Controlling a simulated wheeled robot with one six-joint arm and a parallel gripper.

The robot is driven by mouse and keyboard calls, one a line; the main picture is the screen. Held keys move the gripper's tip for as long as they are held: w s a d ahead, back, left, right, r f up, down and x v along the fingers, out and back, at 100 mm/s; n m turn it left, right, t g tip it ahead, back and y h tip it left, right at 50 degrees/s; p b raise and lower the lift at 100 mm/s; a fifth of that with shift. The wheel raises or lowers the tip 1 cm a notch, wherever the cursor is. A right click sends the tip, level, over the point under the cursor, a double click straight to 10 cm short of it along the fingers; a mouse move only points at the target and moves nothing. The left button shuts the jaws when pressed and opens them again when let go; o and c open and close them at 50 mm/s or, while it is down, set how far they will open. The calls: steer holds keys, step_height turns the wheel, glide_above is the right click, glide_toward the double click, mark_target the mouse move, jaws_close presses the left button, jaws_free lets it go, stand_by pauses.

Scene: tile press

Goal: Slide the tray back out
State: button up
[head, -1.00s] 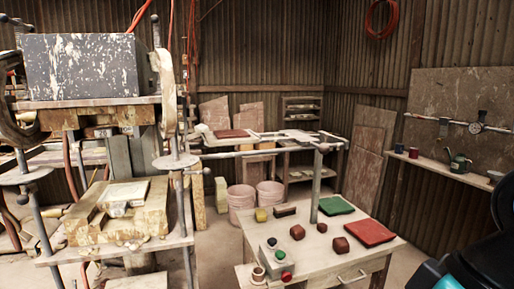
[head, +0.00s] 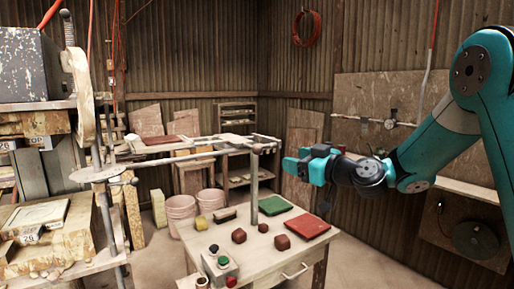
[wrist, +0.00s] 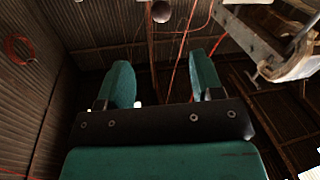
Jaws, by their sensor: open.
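My gripper (head: 297,162) is open and empty, raised in the air above and behind the right side of the worktable. In the wrist view its two teal fingers (wrist: 163,82) stand apart with nothing between them. The press stands at the left edge of the head view, partly cut off. A worn, tray-like wooden bed (head: 72,243) with a pale slab (head: 36,214) on it sits low in the press. My gripper is far from it, to the right. I cannot tell for certain whether this bed is the tray.
A long rail (head: 205,154) on a post reaches across between press and gripper. The worktable (head: 215,232) holds a green slab (head: 276,205), a red slab (head: 301,226), small blocks and a button box (head: 220,268). Pink buckets (head: 180,210) stand behind. Floor at right looks clear.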

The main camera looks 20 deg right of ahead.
mark_target(261, 150)
steer(key=p+x, duration=0.7)
steer(key=x, duration=0.6)
steer(key=shift+w+a+r, duration=0.1)
steer(key=shift+w+a, duration=0.15)
steer(key=shift+a, duration=0.05)
steer(key=shift+w+a+p, duration=0.25)
steer(key=shift+w+p, duration=0.15)
steer(key=shift+w, duration=0.05)
